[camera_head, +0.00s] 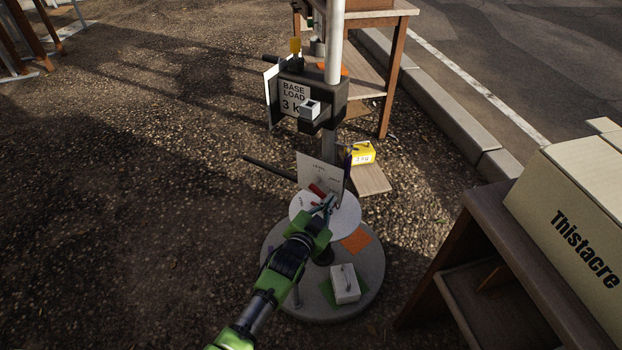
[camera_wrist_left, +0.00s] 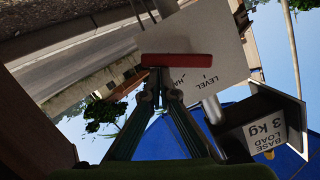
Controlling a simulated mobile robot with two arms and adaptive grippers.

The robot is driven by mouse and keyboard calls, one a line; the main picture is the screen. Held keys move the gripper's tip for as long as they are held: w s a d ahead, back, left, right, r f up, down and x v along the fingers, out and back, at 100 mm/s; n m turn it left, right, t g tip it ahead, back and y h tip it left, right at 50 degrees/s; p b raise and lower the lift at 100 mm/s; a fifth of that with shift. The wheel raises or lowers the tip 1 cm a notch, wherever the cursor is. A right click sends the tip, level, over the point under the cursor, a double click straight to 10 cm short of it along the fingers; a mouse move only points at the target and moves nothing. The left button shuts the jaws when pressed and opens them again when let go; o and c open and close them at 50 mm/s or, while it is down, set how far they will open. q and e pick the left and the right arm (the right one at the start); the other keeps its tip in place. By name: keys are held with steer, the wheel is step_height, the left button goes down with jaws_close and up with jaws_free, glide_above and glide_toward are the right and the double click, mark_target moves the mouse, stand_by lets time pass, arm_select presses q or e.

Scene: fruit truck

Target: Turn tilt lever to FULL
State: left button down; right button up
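The red lever (camera_head: 317,190) stands in front of an upright white panel (camera_head: 321,173) on the stand; the lettering on the panel is small. The lever also shows in the left wrist view as a red bar (camera_wrist_left: 178,61) across the panel, which reads "LEVEL" and "HA…" upside down. My left gripper (camera_head: 327,203) is right at the lever. In the left wrist view its fingertips (camera_wrist_left: 160,77) come close together just below the red bar; whether they touch it is not clear. No FULL mark can be read. My right gripper is not in view.
A white disc (camera_head: 343,222) sits above the round grey base (camera_head: 369,283). A white block (camera_head: 345,284) lies on the base's green patch. A dark box marked "BASE LOAD" (camera_head: 322,89) is on the pole. A table with a carton (camera_head: 573,217) stands at right.

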arm_select(q)
steer(key=shift+f, duration=0.15)
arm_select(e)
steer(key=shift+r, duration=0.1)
arm_select(q)
steer(key=v, duration=1.2)
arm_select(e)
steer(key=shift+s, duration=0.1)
arm_select(q)
steer(key=shift+a, duration=0.15)
